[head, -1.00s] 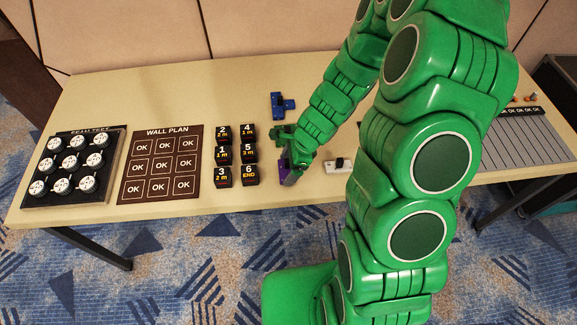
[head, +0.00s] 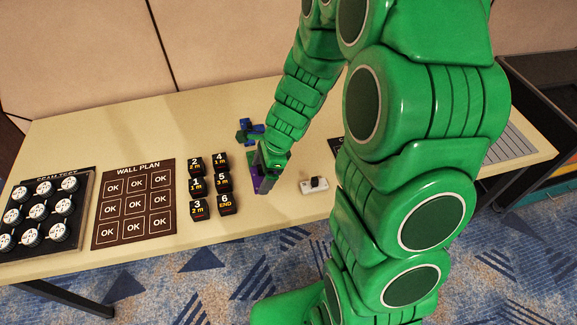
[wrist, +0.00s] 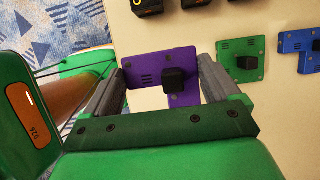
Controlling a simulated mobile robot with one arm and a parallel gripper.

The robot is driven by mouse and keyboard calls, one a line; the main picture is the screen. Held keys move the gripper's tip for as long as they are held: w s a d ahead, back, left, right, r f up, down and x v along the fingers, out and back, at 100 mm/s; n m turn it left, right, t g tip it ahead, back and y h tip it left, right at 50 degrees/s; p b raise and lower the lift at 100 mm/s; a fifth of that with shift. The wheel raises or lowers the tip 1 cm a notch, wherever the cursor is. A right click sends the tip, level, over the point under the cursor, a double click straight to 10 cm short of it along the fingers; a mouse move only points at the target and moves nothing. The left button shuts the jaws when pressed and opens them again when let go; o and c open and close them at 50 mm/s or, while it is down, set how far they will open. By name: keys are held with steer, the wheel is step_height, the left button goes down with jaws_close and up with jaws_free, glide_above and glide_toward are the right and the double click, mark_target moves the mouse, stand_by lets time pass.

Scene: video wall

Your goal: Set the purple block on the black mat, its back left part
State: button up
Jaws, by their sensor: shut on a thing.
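The purple block (wrist: 160,70) is a flat purple plate with a black knob, held between the grey fingers of my gripper (wrist: 163,82) in the wrist view. In the head view the purple block (head: 258,183) shows partly below my gripper (head: 266,168), right of the numbered blocks. I cannot tell its exact height above the table. The dark mat marked WALL PLAN (head: 139,170), with rows of OK cells, lies flat further left. Its back left cell (head: 111,187) looks free.
Black numbered blocks (head: 222,183) stand between my gripper and the mat. A green block (wrist: 241,62) and a blue block (wrist: 298,42) lie beside my gripper. A white piece with a black knob (head: 314,186) is to the right. A black board with white discs (head: 75,232) is far left.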

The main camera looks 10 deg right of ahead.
steer(key=s+d+r, duration=0.2)
steer(key=d, duration=1.1)
steer(key=s+d+r, duration=0.1)
steer(key=d+r, duration=0.1)
steer(key=d, duration=1.1)
steer(key=w+d+f, duration=0.1)
steer(key=w+f, duration=0.2)
steer(key=w+d+f, duration=0.1)
steer(key=w+f, duration=0.1)
steer(key=w, duration=0.2)
steer(key=w+d+f, duration=0.2)
steer(key=w+f, duration=0.1)
steer(key=w, duration=0.1)
steer(key=shift+w+f, duration=0.2)
steer(key=shift+f, duration=0.15)
steer(key=shift+w+d+f, duration=0.2)
steer(key=shift+w+f, duration=0.4)
steer(key=shift+f, duration=1.65)
steer(key=shift+f, duration=0.1)
steer(key=o, duration=1)
steer(key=shift+c, duration=0.2)
